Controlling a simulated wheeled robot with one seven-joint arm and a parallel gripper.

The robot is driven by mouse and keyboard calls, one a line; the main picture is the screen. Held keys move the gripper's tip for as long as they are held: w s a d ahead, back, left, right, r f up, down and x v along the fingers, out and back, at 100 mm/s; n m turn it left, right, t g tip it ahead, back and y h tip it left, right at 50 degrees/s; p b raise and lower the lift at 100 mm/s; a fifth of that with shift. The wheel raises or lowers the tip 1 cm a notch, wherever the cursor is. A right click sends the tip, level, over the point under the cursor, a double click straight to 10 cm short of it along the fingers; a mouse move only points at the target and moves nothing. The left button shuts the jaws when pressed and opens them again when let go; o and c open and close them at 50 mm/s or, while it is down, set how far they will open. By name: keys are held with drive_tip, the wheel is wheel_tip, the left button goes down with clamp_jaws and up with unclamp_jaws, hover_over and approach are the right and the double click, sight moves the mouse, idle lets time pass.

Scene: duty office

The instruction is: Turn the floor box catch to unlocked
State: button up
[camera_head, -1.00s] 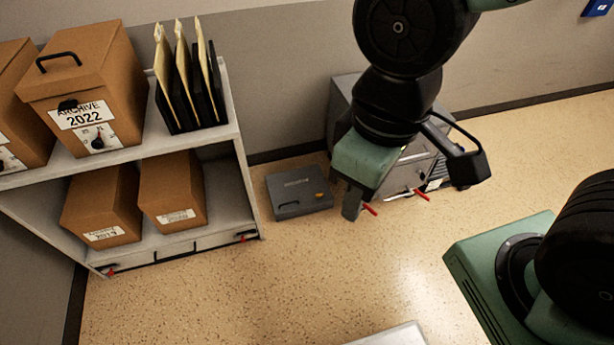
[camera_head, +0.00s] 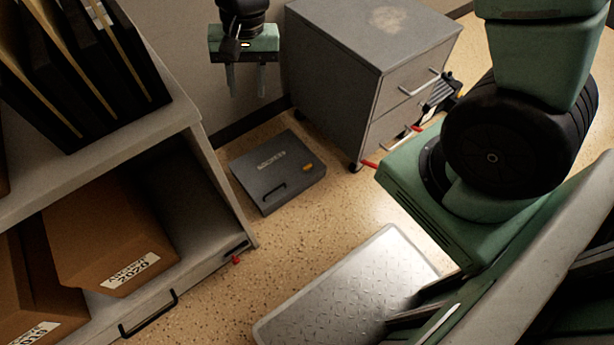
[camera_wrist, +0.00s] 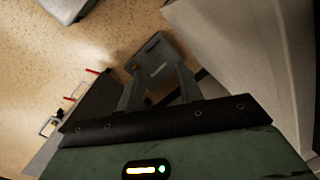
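The floor box (camera_head: 265,185) is a flat dark grey case on the floor between the shelf and the grey cabinet. Its lid has pale lettering and a black handle (camera_head: 274,192) near the front left. A small orange catch (camera_head: 308,167) sits at its right side; its exact setting is too small to read. My gripper (camera_head: 247,93) hangs above and behind the box, near the wall, fingers pointing down, apart and empty. In the wrist view, the box (camera_wrist: 155,62) shows beyond and between the spread fingers (camera_wrist: 158,80). The catch is not clear there.
A shelf (camera_head: 190,118) with folders and archive boxes stands left of the box. A grey drawer cabinet (camera_head: 335,70) with handles stands close behind on the right. A metal tread plate (camera_head: 345,290) lies in front. Speckled floor is bare around the box's front.

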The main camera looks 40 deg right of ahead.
drive_tip(key=w+d+f+m+b, duration=0.35)
drive_tip(key=d+f+b, duration=0.2)
drive_tip(key=f, duration=0.55)
drive_tip(key=w+d+f+m+b, duration=0.35)
drive_tip(key=f+b, duration=0.25)
drive_tip(key=f, duration=0.5)
drive_tip(key=m+h+b, duration=0.2)
drive_tip(key=m+b, duration=0.3)
drive_tip(key=b, duration=0.6)
hover_over(308, 166)
wheel_tip(308, 166, down, 21)
wheel_tip(308, 166, down, 16)
drive_tip(key=b, duration=0.8)
drive_tip(key=shift+r+b, duration=0.15)
drive_tip(key=shift+b, duration=0.25)
drive_tip(key=shift+w+f, duration=0.1)
drive_tip(key=shift+f, duration=0.4)
clamp_jaws()
